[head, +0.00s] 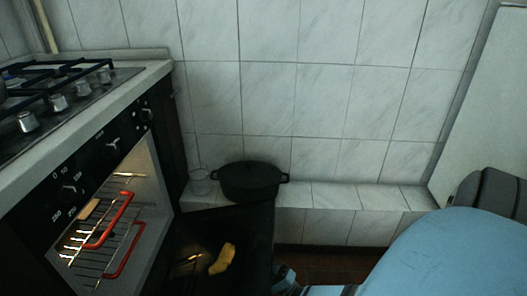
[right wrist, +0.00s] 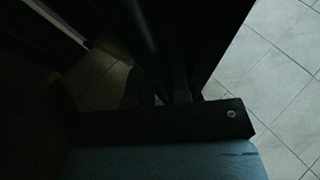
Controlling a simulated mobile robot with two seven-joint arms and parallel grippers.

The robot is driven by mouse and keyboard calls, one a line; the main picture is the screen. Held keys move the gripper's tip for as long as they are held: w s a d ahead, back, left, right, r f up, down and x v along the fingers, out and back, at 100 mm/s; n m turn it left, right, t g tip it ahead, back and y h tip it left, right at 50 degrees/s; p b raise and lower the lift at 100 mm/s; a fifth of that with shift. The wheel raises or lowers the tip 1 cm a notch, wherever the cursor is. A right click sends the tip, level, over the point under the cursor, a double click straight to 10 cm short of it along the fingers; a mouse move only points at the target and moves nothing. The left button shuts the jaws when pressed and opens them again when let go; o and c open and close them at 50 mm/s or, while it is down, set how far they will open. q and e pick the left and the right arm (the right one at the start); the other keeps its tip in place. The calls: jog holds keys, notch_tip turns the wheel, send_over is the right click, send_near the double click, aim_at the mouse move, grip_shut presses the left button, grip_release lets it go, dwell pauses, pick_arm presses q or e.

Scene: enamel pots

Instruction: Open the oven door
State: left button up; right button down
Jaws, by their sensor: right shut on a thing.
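The oven (head: 150,190) stands at the left in the head view, under a gas hob. Its dark door (head: 235,225) is folded down and out from the lit opening, lying low and far open. A yellow piece (head: 222,259) shows on the door's inner face; I cannot tell whether it lies there or is a reflection. My right gripper (head: 284,280) is at the door's outer edge, shut on the door's handle side. In the right wrist view its dark fingers (right wrist: 158,88) meet the dark door bar; the exact grip is too dark to see. My left gripper is not in view.
Inside the oven are wire racks with red handles (head: 108,222). A black pot (head: 250,180) and a clear glass (head: 200,181) stand on a tiled ledge (head: 330,195) behind the door. A pale panel (head: 485,110) stands at the right. Tiled floor (right wrist: 280,70) shows beside the door.

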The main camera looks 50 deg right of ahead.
jog(key=shift+w+a+f+m+t, duration=0.1)
jog(key=shift+f+m+t, duration=0.15)
jog(key=shift+f, duration=0.55)
jog(key=shift+a+f+m+t, duration=0.1)
jog(key=shift+f+m+t, duration=0.15)
jog(key=shift+f, duration=0.55)
jog(key=c, duration=1.1)
grip_release()
jog(key=shift+w, duration=0.1)
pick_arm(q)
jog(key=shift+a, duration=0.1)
pick_arm(e)
jog(key=shift+s+d+f, duration=0.1)
jog(key=shift+s+d, duration=0.15)
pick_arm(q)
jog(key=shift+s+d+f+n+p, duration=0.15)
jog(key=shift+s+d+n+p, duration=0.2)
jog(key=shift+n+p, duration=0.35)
pick_arm(e)
jog(key=s+d+f, duration=0.2)
jog(key=s+f, duration=0.1)
jog(key=s, duration=1.2)
jog(key=shift+s+d, duration=0.15)
jog(key=shift+s, duration=0.2)
